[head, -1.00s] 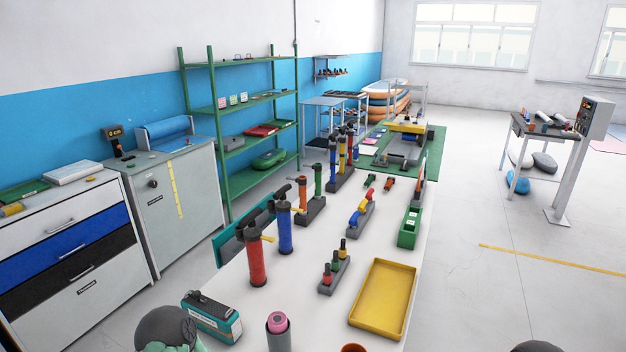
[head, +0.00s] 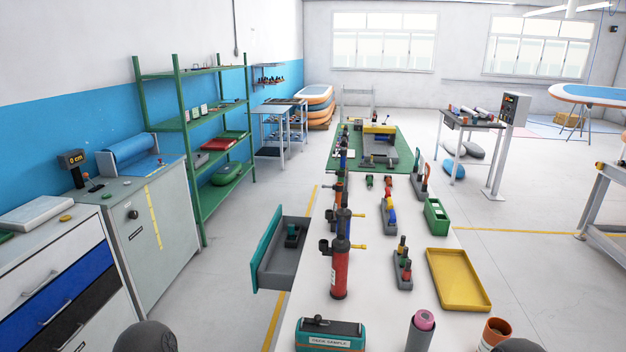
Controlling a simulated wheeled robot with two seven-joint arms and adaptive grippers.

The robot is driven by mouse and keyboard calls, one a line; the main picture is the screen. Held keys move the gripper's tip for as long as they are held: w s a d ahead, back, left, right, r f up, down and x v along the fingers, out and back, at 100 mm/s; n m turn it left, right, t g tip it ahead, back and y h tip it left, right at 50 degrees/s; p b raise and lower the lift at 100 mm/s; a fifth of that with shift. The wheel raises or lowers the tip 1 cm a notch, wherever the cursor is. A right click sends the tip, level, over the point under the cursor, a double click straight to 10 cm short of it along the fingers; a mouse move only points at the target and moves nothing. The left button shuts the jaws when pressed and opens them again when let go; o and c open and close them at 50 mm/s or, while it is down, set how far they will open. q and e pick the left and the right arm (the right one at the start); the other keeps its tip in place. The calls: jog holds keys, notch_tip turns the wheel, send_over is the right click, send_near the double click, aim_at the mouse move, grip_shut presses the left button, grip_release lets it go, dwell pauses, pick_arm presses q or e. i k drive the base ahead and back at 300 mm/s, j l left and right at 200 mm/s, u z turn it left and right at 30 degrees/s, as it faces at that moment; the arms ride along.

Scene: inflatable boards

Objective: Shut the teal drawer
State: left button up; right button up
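The teal drawer (head: 264,247) sticks out from the left long side of the white workbench (head: 380,300). Its teal front faces left and its grey box is pulled open, with a small dark green and grey item (head: 293,236) inside. A gap of open floor lies between the drawer front and the cabinets on the left. Neither gripper shows in the head view. Only dark rounded parts of my arms show at the bottom edge, well short of the drawer.
The bench carries a red pump (head: 340,270), a teal boxed device (head: 330,334), a yellow tray (head: 458,279), a green box (head: 436,216) and several tools. A grey cabinet (head: 150,230) and green shelf (head: 200,140) stand left. Free floor runs between them and the bench.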

aim_at(274, 265)
jog(key=i+j+z, duration=0.1)
jog(key=j, duration=0.5)
jog(key=i+j+z, duration=0.15)
jog(key=j, duration=0.45)
jog(key=i+j+z, duration=0.1)
jog(key=j, duration=0.5)
jog(key=i+j+z, duration=0.15)
jog(key=j, duration=0.45)
jog(key=i+j+z, duration=0.1)
jog(key=j, duration=0.55)
jog(key=i+j, duration=0.25)
jog(key=i, duration=0.2)
jog(key=i+j, duration=0.25)
jog(key=i, duration=0.2)
